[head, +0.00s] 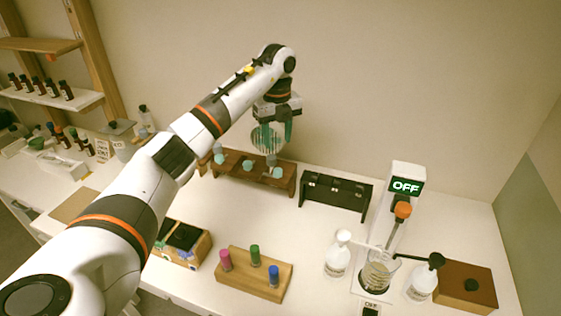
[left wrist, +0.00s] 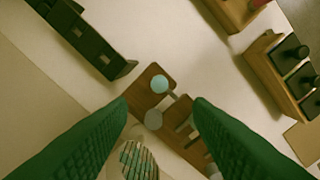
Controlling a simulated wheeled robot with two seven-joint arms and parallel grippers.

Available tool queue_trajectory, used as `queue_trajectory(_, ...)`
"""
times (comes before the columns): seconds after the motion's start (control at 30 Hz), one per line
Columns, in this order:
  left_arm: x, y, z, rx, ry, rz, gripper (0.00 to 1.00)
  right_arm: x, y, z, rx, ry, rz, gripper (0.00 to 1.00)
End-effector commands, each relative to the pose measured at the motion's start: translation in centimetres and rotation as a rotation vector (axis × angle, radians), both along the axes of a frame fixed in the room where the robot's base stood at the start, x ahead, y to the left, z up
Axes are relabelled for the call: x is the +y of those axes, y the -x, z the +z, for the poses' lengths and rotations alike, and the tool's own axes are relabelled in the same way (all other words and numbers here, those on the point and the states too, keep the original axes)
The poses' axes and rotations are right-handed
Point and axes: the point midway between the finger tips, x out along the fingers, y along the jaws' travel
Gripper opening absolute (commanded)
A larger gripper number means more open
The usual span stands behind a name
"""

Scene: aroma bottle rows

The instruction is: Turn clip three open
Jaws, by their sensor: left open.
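A brown wooden stand (head: 240,169) is at the back of the white table, with several round pale-teal knobs on it. The rightmost knob (head: 277,173) is at the stand's right end; no number shows on any. My left gripper (head: 273,146) is open and empty, pointing down above the stand's right part. In the left wrist view its green fingers (left wrist: 160,106) are wide apart, with a teal knob (left wrist: 160,84) and a greyer knob (left wrist: 153,120) seen between the tips. A striped rounded object (left wrist: 138,162) is near the left finger. My right gripper is out of view.
A black rack (head: 335,191) stands right of the wooden stand. In front are a wooden block with coloured pegs (head: 252,274) and a wooden box (head: 181,243). A stirrer marked OFF (head: 405,187), beaker (head: 378,273) and bottles stand at right. The table's middle is clear.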

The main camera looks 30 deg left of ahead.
Motion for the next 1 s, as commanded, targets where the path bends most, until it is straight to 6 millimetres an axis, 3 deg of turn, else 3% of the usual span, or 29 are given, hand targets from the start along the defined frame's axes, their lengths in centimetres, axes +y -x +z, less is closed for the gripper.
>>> queue_trajectory(0.23,0.0,0.1,-4.8,0.005,0.002,-0.003,0.46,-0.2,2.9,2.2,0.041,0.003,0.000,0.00)
queue_trajectory(0.5,-0.1,0.0,-9.0,0.000,0.004,-0.004,0.46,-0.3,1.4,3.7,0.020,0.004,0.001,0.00)
queue_trajectory(0.93,-0.1,0.0,-10.2,-0.003,0.003,-0.004,0.46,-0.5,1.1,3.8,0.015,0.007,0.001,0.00)
queue_trajectory(1.0,-0.1,0.0,-10.2,-0.003,0.003,-0.004,0.35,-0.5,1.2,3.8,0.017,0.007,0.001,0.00)
